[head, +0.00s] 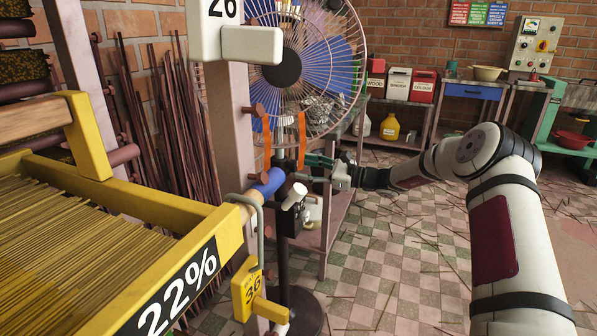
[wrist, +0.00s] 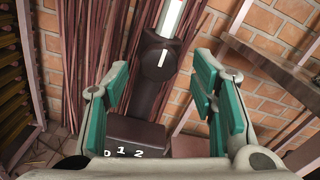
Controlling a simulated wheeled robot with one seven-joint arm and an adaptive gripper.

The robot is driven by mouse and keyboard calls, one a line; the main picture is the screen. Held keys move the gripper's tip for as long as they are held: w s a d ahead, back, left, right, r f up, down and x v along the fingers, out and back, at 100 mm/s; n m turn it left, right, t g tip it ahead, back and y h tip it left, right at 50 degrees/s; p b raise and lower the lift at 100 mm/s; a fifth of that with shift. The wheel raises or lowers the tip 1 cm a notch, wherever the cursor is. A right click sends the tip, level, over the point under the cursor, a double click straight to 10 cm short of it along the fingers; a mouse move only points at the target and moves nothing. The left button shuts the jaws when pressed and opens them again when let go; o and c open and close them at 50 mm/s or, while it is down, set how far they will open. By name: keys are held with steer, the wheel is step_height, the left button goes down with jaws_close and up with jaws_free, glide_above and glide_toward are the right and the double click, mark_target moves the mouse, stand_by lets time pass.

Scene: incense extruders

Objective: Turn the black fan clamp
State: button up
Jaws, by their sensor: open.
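The black fan clamp (wrist: 160,58) shows in the wrist view as a dark round knob with a white line, on the fan's dark post. It lies between the fingertips as seen there, ahead of my gripper (wrist: 161,80). The jaws are open, with a teal-padded finger on each side and nothing held. I cannot tell whether either finger touches the clamp. In the head view my gripper (head: 304,168) is at the post, below the blue fan (head: 320,62). The clamp cannot be made out clearly there.
A dark box marked 0 1 2 (wrist: 135,135) sits below the clamp. At left are a yellow tray of sticks (head: 190,212) marked 22% and a blue-sleeved handle (head: 266,184). Checkered floor (head: 400,250) at right is mostly open, with scattered sticks.

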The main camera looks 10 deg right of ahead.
mark_target(297, 166)
steer(key=shift+x, duration=1.55)
steer(key=c, duration=1.1)
steer(key=shift+c, duration=0.2)
